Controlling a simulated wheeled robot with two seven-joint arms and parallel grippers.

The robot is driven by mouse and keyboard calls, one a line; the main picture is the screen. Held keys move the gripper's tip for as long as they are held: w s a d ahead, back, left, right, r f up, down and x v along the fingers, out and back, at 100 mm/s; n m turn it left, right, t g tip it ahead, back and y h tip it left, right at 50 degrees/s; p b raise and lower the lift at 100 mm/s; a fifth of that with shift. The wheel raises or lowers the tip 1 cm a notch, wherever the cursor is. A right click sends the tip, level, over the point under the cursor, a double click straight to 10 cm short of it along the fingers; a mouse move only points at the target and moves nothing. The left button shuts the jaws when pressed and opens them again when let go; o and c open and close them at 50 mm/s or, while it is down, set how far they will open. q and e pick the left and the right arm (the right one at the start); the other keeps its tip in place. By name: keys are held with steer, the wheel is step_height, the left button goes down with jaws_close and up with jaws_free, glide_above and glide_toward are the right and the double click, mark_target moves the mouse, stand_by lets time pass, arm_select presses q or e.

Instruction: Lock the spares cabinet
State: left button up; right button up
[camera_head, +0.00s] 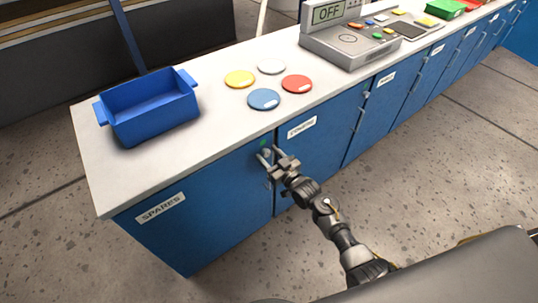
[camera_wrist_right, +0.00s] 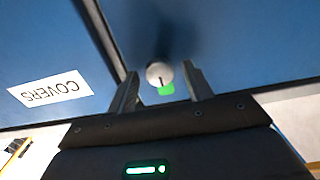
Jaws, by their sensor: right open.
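The spares cabinet (camera_head: 215,205) is blue, with a white SPARES label (camera_head: 160,207), at the near left end of the counter. Its door looks closed. A small round grey lock knob (camera_wrist_right: 158,73) with a dark slot sits near the door's upper corner. A green mark (camera_wrist_right: 167,89) shows beside the knob; the green also shows in the head view (camera_head: 263,143). My right gripper (camera_head: 269,152) is open in front of the knob. In the wrist view its fingertips (camera_wrist_right: 160,73) stand on either side of the knob, apart from it. My left gripper is out of view.
The covers cabinet (camera_head: 310,150) adjoins on the right, with more blue cabinets beyond. On the white counter (camera_head: 210,135) are a blue bin (camera_head: 150,105), several coloured discs and a grey console (camera_head: 350,45) reading OFF. The speckled floor in front is clear.

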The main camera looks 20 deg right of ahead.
steer(key=shift+w+a, duration=0.1)
steer(key=shift+w, duration=0.1)
steer(key=c, duration=1)
